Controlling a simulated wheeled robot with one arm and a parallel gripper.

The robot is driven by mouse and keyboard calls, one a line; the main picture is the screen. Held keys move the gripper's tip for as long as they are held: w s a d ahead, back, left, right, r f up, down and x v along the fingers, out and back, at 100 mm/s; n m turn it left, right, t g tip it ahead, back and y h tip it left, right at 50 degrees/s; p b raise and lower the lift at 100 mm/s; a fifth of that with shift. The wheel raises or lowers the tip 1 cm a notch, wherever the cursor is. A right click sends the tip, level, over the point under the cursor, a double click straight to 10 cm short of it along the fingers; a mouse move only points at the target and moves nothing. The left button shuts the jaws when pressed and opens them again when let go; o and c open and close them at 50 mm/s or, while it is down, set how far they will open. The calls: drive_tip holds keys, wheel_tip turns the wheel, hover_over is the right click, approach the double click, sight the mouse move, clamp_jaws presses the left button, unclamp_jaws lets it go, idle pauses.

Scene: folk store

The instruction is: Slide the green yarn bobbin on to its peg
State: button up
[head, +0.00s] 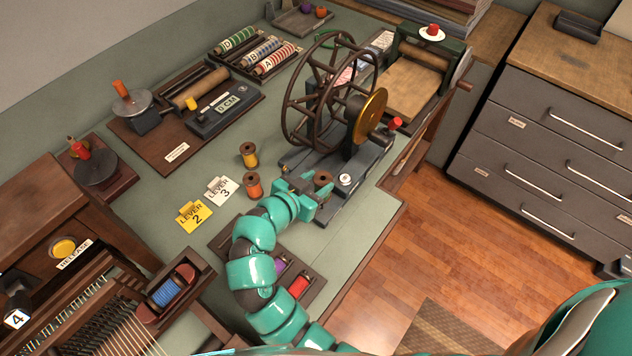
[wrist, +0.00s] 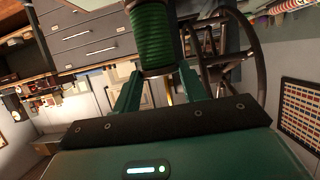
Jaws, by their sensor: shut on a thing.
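The green yarn bobbin (wrist: 152,35) is between the two fingers of my gripper (wrist: 158,85) in the wrist view, its green thread facing the camera. In the head view my gripper (head: 312,190) is shut around a bobbin whose brown wooden top (head: 323,178) shows; its thread is mostly hidden by the fingers. It is at the front left end of the wheel winder's dark base (head: 350,187). I cannot make out the peg, nor tell whether the bobbin touches the base.
The large spoked wheel (head: 286,105) stands just behind my gripper. A yellow bobbin (head: 249,158) and an orange bobbin (head: 253,187) stand to its left. A tray (head: 312,291) with purple and red bobbins lies beside my arm. Green mat is clear right of the tray.

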drive_tip(key=shift+f+b, duration=2.95)
drive_tip(key=shift+f, duration=0.15)
drive_tip(key=o, duration=1)
drive_tip(key=shift+o, duration=0.2)
drive_tip(key=shift+r, duration=0.1)
drive_tip(key=shift+r, duration=0.35)
drive_tip(key=s+r+p, duration=0.9)
drive_tip(key=s+r, duration=0.3)
drive_tip(key=s, duration=0.2)
drive_tip(key=shift+d, duration=0.2)
